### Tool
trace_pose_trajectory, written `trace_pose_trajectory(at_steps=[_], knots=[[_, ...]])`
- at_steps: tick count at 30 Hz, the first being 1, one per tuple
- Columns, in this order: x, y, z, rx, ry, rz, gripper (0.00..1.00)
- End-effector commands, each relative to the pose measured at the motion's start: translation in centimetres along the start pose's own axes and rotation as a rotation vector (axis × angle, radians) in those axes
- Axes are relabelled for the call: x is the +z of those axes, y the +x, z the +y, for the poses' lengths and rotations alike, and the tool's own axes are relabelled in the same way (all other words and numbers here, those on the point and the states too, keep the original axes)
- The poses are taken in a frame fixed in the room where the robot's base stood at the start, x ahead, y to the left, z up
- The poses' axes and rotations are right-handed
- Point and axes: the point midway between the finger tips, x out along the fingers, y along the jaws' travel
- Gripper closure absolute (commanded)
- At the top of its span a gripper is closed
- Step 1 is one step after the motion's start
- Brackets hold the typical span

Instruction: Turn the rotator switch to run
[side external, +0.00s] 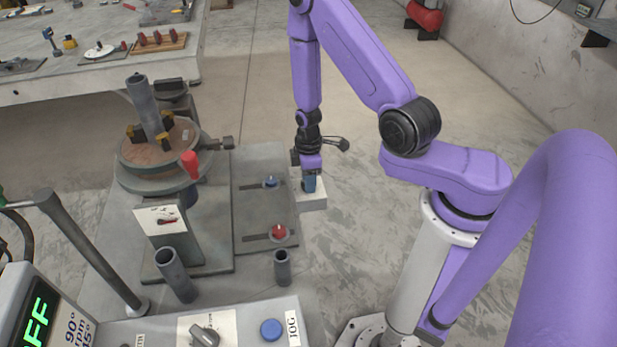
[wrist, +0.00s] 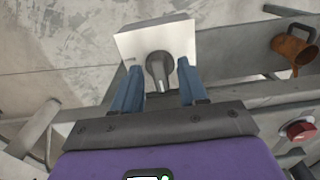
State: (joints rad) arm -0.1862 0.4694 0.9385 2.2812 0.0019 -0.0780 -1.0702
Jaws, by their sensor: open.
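A dark switch knob (wrist: 158,72) sits on a pale box (wrist: 140,42) in the wrist view. It looks like the rotator switch, but I can read no label on it. My gripper (wrist: 158,82) is open, with one blue finger on each side of the knob. I cannot tell whether either finger touches it. In the side view my gripper (side external: 310,186) points down at the pale box (side external: 313,201), and the knob is hidden there by the fingers.
The tilted round positioner table (side external: 150,160) stands left of the box. A front console (side external: 260,318) has a dark knob (side external: 205,336) and a blue button (side external: 271,330). A green display (side external: 36,318) reads "FF".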

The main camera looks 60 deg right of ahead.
Motion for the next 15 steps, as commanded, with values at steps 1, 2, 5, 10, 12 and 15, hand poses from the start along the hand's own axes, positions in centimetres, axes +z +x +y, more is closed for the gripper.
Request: trace_pose_trajectory(at_steps=[1, 2, 5, 10, 12, 15], knots=[[-0.01, -0.01, 0.01, 0.000, 0.000, 0.000, 0.57], [-0.01, -0.01, 0.01, 0.000, 0.000, 0.000, 0.57], [-0.01, -0.02, 0.01, 0.000, 0.000, 0.000, 0.90], [-0.01, -0.03, 0.01, 0.000, 0.000, 0.000, 1.00], [-0.01, -0.03, 0.01, 0.000, 0.003, 0.000, 1.00], [-0.01, -0.04, 0.01, 0.000, 0.015, 0.000, 1.00]])
